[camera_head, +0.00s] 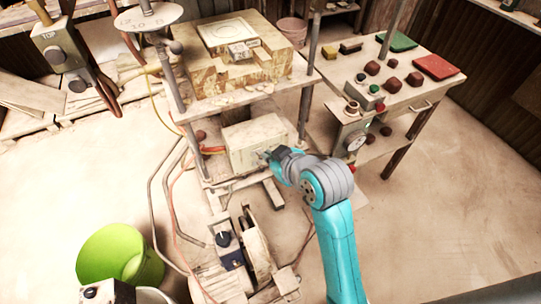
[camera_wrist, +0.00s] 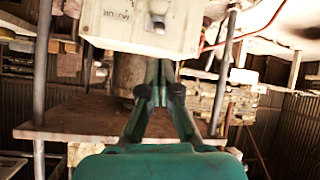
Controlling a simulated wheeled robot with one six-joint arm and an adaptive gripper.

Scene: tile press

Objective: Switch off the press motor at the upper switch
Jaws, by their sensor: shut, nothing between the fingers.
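A cream box (camera_head: 252,142) stands on the lower shelf of the press frame in the head view. My gripper (camera_head: 265,154) is at the front of the box in the head view. In the wrist view my gripper (camera_wrist: 162,70) is shut and empty, its fingertips close to the box; contact cannot be told.
The press posts and upper platen with a tile block (camera_head: 235,60) stand above the box. A box marked TOP (camera_head: 58,45) hangs at upper left. A green bucket (camera_head: 110,255) and hoses lie left.

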